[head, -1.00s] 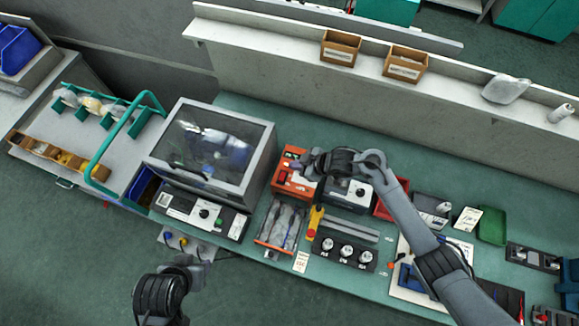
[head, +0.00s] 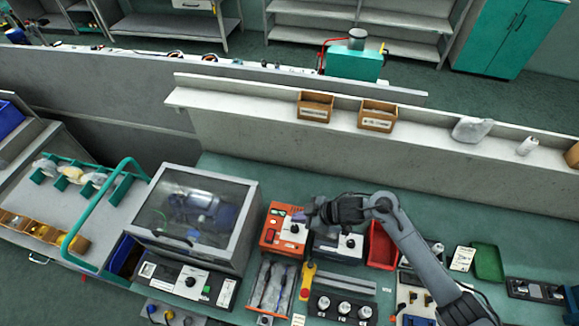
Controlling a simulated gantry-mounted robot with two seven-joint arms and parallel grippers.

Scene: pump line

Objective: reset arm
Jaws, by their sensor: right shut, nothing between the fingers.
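My right arm reaches in from the lower right over the bench. My right gripper (head: 308,212) is at the orange control box (head: 275,236), over its right part near a black knob. Its fingers are small and partly hidden by my wrist, and nothing shows between them. My left gripper is out of the picture.
A grey machine with a clear lid (head: 195,215) stands left of the orange box. A red bin (head: 381,246) and a green tray (head: 487,263) lie to the right. Two cardboard boxes (head: 315,106) sit on the ledge behind. A yellow-and-red pendant (head: 307,281) lies in front.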

